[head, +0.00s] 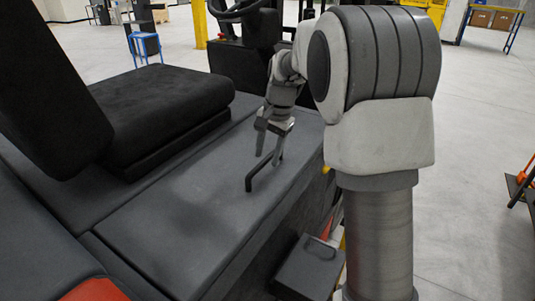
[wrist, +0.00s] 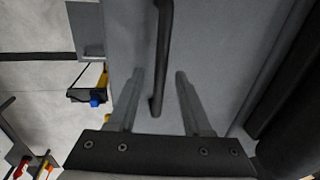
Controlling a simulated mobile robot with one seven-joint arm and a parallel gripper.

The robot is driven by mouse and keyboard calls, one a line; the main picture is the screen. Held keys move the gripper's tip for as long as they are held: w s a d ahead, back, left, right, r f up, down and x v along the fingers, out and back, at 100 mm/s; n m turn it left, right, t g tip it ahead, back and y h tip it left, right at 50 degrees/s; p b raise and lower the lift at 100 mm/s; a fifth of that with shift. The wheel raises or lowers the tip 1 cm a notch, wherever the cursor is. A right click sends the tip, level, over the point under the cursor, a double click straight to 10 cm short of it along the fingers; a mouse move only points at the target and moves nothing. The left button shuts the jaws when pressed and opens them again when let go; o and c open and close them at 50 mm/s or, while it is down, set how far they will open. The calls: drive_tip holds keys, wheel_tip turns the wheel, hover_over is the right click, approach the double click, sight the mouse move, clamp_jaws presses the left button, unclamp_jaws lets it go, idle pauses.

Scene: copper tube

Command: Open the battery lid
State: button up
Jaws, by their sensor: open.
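The battery lid (head: 175,212) is a flat grey panel beside the black seat, and it looks closed. A black bar handle (head: 262,175) stands on it near its right edge. In the wrist view the handle (wrist: 163,45) runs from the top edge down between my fingers. My gripper (head: 270,156) is open, pointing down over the lid at the far end of the handle. In the wrist view my gripper (wrist: 160,74) has one finger on each side of the handle, with gaps on both sides. I cannot tell how deep the fingers reach around it.
The black seat (head: 160,105) borders the lid on the left, and a steering wheel (head: 235,10) stands behind. A dark box-like step (head: 312,268) sits low at the vehicle's right side. Open pale floor (head: 470,130) lies to the right.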

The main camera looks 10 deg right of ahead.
drive_tip(key=shift+f, duration=0.2)
drive_tip(key=shift+c, duration=0.2)
clamp_jaws()
drive_tip(key=shift+r, duration=0.1)
idle(1.1)
